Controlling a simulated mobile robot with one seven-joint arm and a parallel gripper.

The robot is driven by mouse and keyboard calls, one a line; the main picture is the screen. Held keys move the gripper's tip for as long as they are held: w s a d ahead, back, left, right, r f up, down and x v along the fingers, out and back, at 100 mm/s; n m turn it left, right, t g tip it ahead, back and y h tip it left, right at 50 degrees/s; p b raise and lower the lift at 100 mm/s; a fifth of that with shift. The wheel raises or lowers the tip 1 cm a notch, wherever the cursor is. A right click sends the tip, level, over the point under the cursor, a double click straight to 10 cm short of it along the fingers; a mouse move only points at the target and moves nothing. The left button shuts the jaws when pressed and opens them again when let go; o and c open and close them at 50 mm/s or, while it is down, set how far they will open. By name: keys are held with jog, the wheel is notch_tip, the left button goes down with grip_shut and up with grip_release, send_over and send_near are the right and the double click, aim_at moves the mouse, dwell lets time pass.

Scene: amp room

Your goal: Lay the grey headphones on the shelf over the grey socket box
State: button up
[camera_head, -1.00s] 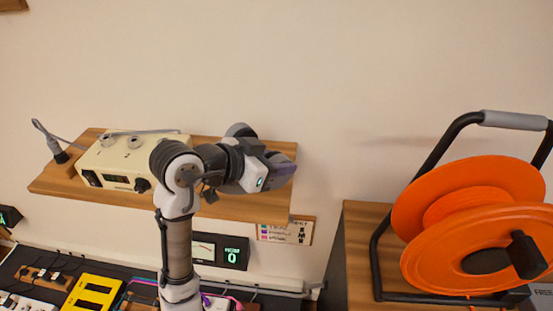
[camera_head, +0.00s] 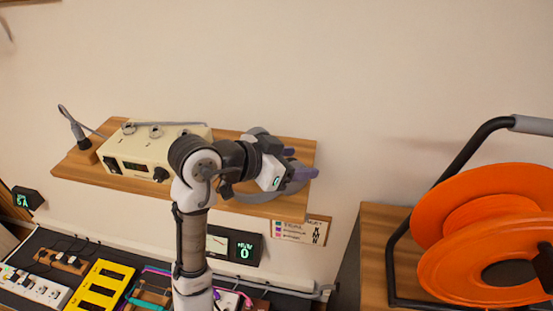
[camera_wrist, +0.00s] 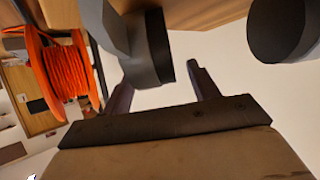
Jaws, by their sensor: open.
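The grey headphones (camera_head: 294,187) are at the right end of the wooden shelf (camera_head: 80,168), partly hidden behind my wrist. In the wrist view, one grey ear cup with a dark cushion (camera_wrist: 158,48) is close to my fingers, and the other cup (camera_wrist: 285,25) is at the top right. My gripper (camera_head: 300,163) is open over the shelf's right end, with its two purple-grey fingertips apart. Contact with the near cup is unclear. I cannot clearly pick out the grey socket box.
A cream device (camera_head: 140,150) with knobs stands on the shelf, left of my arm. A microphone-like item (camera_head: 78,135) is at the far left end. Below are a lit display (camera_head: 243,250), a yellow box (camera_head: 98,287) and a power strip (camera_head: 35,287). An orange cable reel (camera_head: 480,215) stands right.

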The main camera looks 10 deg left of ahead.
jog(key=b+v, duration=0.2)
jog(key=v, duration=1.1)
jog(key=shift+s+a+r, duration=0.1)
